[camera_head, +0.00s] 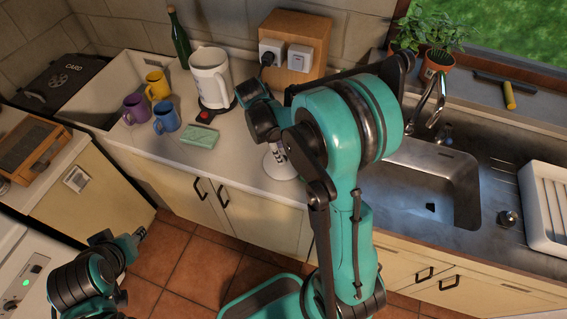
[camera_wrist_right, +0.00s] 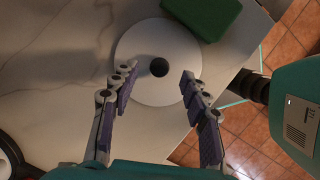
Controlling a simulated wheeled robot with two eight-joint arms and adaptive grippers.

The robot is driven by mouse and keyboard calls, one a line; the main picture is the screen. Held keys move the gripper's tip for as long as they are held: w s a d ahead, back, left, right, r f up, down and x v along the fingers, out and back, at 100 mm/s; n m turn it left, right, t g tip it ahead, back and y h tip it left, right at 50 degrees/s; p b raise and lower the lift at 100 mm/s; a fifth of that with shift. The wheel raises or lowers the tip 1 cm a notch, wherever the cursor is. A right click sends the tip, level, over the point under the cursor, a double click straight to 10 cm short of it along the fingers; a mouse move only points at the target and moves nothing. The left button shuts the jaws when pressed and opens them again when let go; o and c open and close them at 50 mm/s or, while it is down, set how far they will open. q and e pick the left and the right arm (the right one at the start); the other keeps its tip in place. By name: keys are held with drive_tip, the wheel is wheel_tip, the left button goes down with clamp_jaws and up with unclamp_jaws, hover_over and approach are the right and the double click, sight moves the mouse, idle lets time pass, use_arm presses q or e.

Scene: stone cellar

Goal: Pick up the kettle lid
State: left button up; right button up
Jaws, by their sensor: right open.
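The kettle lid (camera_wrist_right: 160,36) is a round white disc with a dark round knob, lying flat on the counter in the right wrist view. In the head view the lid (camera_head: 279,166) shows only partly below my right arm. My right gripper (camera_wrist_right: 159,76) is open above the lid, its fingers on either side of the knob with gaps to both. In the head view it is mostly hidden by its own arm. The white kettle (camera_head: 210,78) stands upright on its dark base at the back. My left gripper (camera_head: 137,234) is low at the left; its jaws are unclear.
A green box-like item (camera_head: 202,136) lies near the lid. Yellow (camera_head: 158,85), purple (camera_head: 136,108) and blue (camera_head: 166,118) mugs stand left of the kettle. A wooden socket box (camera_head: 298,32) and green bottle (camera_head: 179,38) are behind. The sink (camera_head: 425,180) is at the right.

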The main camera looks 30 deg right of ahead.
sight(286, 172)
drive_tip(key=x, duration=0.3)
drive_tip(key=shift+f+b, duration=0.3)
drive_tip(key=shift+b, duration=0.1)
drive_tip(key=shift+c, duration=0.3)
clamp_jaws()
drive_tip(key=shift+r, duration=0.15)
